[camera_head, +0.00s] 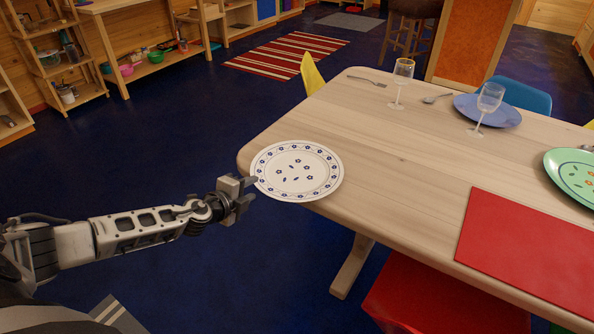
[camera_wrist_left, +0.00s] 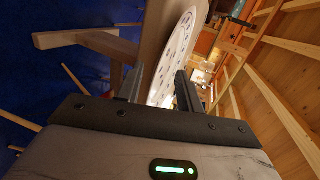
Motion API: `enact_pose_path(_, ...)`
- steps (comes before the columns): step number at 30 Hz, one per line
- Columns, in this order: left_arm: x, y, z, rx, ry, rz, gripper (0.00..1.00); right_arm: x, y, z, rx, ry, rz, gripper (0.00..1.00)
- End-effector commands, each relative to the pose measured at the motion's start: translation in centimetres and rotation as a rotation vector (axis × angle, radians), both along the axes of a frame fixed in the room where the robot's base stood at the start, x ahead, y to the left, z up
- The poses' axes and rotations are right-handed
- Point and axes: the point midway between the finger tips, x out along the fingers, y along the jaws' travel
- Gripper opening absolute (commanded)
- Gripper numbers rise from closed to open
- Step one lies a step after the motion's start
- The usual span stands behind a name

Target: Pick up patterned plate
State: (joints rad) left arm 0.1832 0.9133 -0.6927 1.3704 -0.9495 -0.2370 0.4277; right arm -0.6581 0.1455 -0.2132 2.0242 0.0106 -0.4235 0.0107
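The patterned plate (camera_head: 297,171) is white with blue flowers and a blue border. It lies flat at the near left corner of the wooden table (camera_head: 400,150), its left rim near the table edge. My left gripper (camera_head: 251,188) is at the plate's left rim, off the table's side. Its fingers are apart. In the left wrist view the plate (camera_wrist_left: 178,48) shows edge-on ahead of and between the fingers (camera_wrist_left: 158,88). I cannot tell whether a finger touches it. My right gripper is not in view.
On the table are a red placemat (camera_head: 530,245), a green plate (camera_head: 575,172), a blue plate (camera_head: 487,110), two glasses (camera_head: 400,82) (camera_head: 487,104) and cutlery. A red chair (camera_head: 440,300) stands at the near side, a yellow chair (camera_head: 312,74) at the far left. Floor to the left is clear.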

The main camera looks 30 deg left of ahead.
Motion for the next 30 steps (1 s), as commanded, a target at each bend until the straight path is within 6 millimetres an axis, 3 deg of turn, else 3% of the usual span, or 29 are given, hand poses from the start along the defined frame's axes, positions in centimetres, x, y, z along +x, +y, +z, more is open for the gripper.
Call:
enact_pose_path(7,3.4,0.7,-1.4,-0.001,-0.003,0.001,0.37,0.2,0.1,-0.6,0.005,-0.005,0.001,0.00)
enact_pose_path(17,4.0,0.7,-1.6,-0.001,0.001,0.000,0.37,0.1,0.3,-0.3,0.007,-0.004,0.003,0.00)
enact_pose_path(21,4.0,0.7,-1.6,-0.001,0.001,0.000,0.00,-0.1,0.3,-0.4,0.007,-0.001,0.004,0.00)
enact_pose_path(30,4.0,0.8,-1.5,-0.002,-0.001,0.002,0.00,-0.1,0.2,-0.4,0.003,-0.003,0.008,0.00)
